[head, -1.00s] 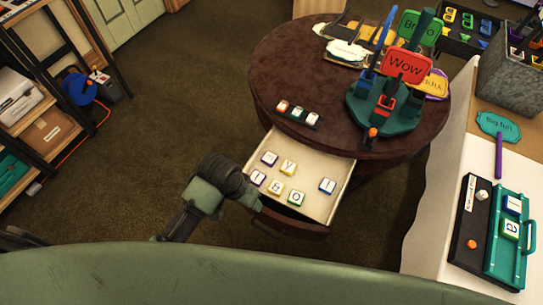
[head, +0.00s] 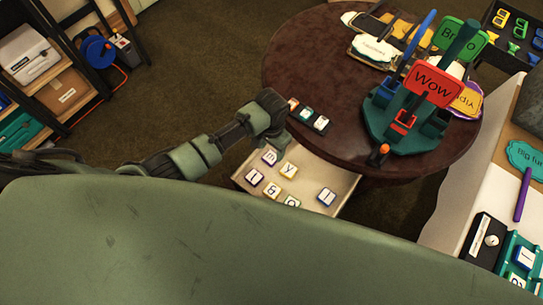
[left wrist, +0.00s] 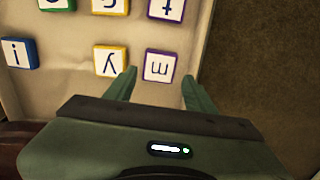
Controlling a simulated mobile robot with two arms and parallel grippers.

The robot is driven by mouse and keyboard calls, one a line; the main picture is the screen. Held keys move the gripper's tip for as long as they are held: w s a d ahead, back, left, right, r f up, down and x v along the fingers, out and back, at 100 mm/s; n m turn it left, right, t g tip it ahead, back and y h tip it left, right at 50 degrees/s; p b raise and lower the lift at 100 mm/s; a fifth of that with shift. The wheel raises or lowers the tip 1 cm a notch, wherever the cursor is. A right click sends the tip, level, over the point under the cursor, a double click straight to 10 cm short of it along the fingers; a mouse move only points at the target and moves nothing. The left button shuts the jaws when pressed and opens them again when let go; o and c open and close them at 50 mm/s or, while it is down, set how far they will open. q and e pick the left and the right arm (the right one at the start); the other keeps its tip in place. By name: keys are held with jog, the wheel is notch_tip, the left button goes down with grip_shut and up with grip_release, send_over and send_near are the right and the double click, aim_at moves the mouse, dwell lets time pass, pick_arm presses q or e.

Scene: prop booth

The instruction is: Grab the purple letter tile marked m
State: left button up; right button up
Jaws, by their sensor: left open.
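In the left wrist view the m tile (left wrist: 159,67) is upside down, just ahead of and between my fingertips. My left gripper (left wrist: 160,88) is open and empty, with one finger to each side of the tile's near edge.
A yellow y tile (left wrist: 110,61) sits close beside the m tile, near my left-hand finger. The round table (head: 310,60) holds a teal sign stand (head: 415,130) and a small dark tile rack (head: 308,115).

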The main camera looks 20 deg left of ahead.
aim_at(272, 156)
pick_arm(q)
notch_tip(272, 156, down, 4)
jog(key=shift+s+r, duration=0.1)
jog(key=shift+r, duration=0.15)
jog(key=c, duration=1.1)
jog(key=shift+r, duration=0.15)
